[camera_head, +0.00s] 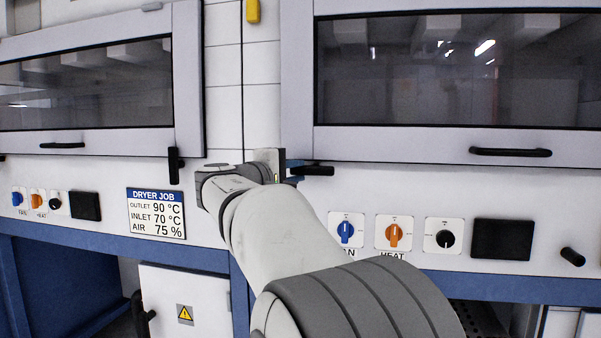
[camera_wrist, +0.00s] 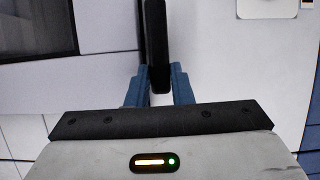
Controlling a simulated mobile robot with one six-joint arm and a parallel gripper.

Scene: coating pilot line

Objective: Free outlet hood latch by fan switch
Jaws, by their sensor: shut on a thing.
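The right hood (camera_head: 297,100) is closed, with a dark window in a pale frame. Its black latch (camera_head: 318,171) sticks out sideways below the hood's lower left corner, lying level. My gripper (camera_head: 292,171) is at the latch's left part, mostly hidden behind my arm. In the wrist view the blue fingers (camera_wrist: 157,78) are shut on the black latch bar (camera_wrist: 155,40), one on each side. The blue fan switch (camera_head: 346,230) is on the panel below and right of the latch; its label is partly hidden by my arm. No label naming the hood shows.
A left hood (camera_head: 187,80) is closed, its black latch (camera_head: 174,166) hanging upright. Right of the fan switch are an orange heat switch (camera_head: 393,234), a black knob (camera_head: 445,238) and a dark display (camera_head: 502,239). A dryer job sign (camera_head: 156,213) hangs left of my arm.

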